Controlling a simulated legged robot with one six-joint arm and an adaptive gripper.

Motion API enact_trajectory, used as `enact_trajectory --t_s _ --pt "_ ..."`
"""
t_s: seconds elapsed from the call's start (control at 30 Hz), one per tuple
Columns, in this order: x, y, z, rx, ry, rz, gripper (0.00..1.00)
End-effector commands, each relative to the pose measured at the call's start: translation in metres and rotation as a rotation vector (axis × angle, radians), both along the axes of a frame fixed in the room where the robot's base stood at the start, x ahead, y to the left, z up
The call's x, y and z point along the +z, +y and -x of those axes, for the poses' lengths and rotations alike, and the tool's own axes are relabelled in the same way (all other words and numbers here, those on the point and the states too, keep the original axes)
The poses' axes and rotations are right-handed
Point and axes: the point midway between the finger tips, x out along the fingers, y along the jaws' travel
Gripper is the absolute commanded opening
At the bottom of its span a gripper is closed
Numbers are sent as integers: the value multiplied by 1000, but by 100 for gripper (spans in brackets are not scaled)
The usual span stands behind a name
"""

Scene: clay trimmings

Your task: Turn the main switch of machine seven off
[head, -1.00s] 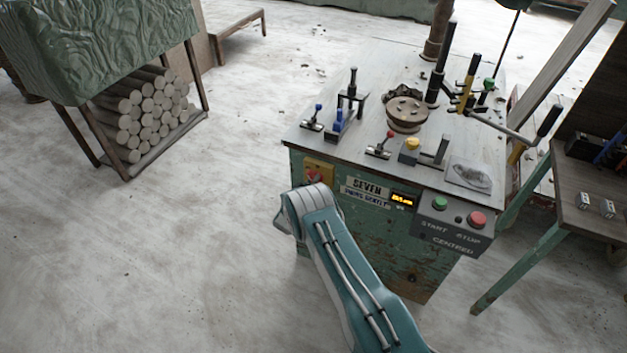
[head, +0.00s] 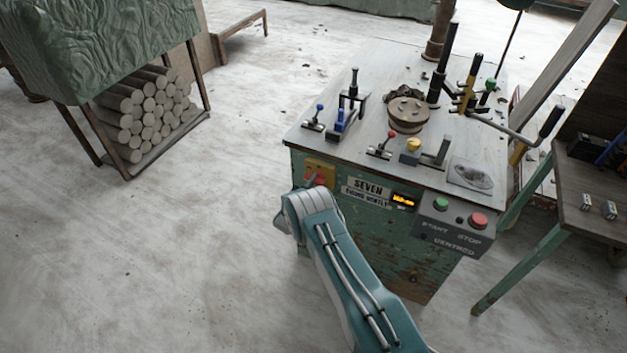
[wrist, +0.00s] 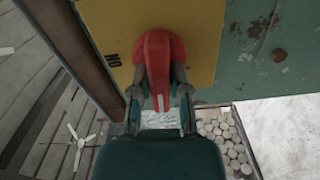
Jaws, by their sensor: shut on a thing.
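The main switch is a red knob (wrist: 158,60) on a yellow plate (wrist: 200,40) with a sideways "ON" mark left of the knob. In the wrist view my gripper (wrist: 160,86) has one finger on each side of the knob's lower part and is shut on it. A pale mark shows on the knob between the fingers. In the head view the yellow plate (head: 319,165) sits at the upper left of the green machine front, by the sign "SEVEN" (head: 367,185). Some red of the switch shows there; my arm hides the fingers.
The lit display (head: 403,200), green START button (head: 441,203) and red STOP button (head: 479,219) are right of the switch. Levers and a clay-smeared wheel (head: 408,115) stand on the machine top. A rack of logs (head: 150,110) stands left; the floor between is clear.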

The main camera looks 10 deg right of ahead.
Motion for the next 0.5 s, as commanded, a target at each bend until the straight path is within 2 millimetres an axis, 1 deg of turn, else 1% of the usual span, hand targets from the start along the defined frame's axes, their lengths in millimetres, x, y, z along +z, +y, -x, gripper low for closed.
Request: enact_trajectory --t_s 0.03,0.23,0.5 --pt "-2 4 -1 12 19 17 0" --pt "-3 5 0 11 60 73 0" --pt "-4 5 0 13 79 97 0"
